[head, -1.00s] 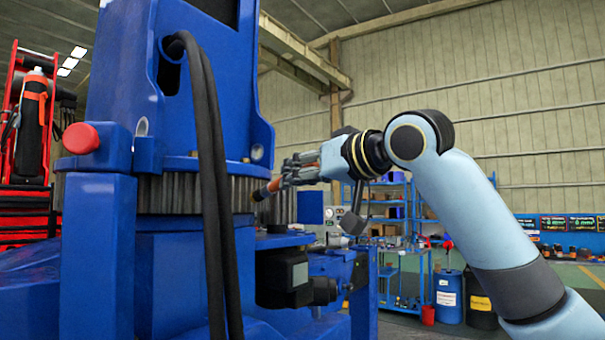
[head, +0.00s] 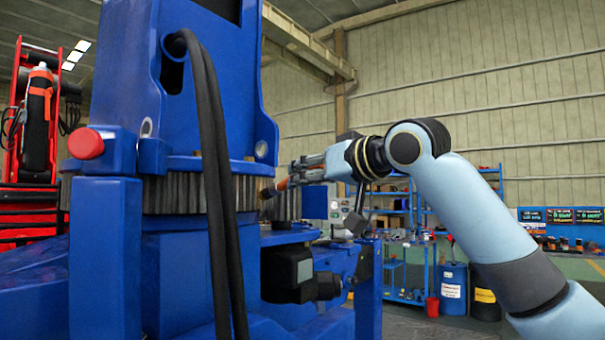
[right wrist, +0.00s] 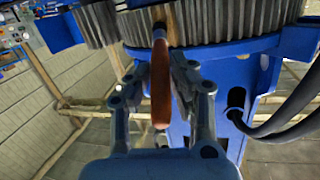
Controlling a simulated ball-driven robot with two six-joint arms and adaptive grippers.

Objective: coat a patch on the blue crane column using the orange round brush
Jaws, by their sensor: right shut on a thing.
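The blue crane column (head: 190,110) stands large at the left of the head view, above a grey toothed ring (head: 180,194). The ring (right wrist: 225,20) also crosses the top of the right wrist view. My right gripper (head: 297,177) is shut on the orange round brush (head: 281,185). The brush handle (right wrist: 160,85) lies between the two fingers in the right wrist view. The dark brush tip points at the ring's teeth below the column; I cannot tell whether it touches. A brownish tint shows on the teeth around the tip. My left gripper is not in view.
Black hoses (head: 212,180) hang in front of the column. A dark box-shaped unit (head: 290,272) sticks out below the ring. A red cart (head: 35,150) stands at the left. Blue shelves (head: 407,262) and a blue barrel (head: 453,288) stand behind my right arm.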

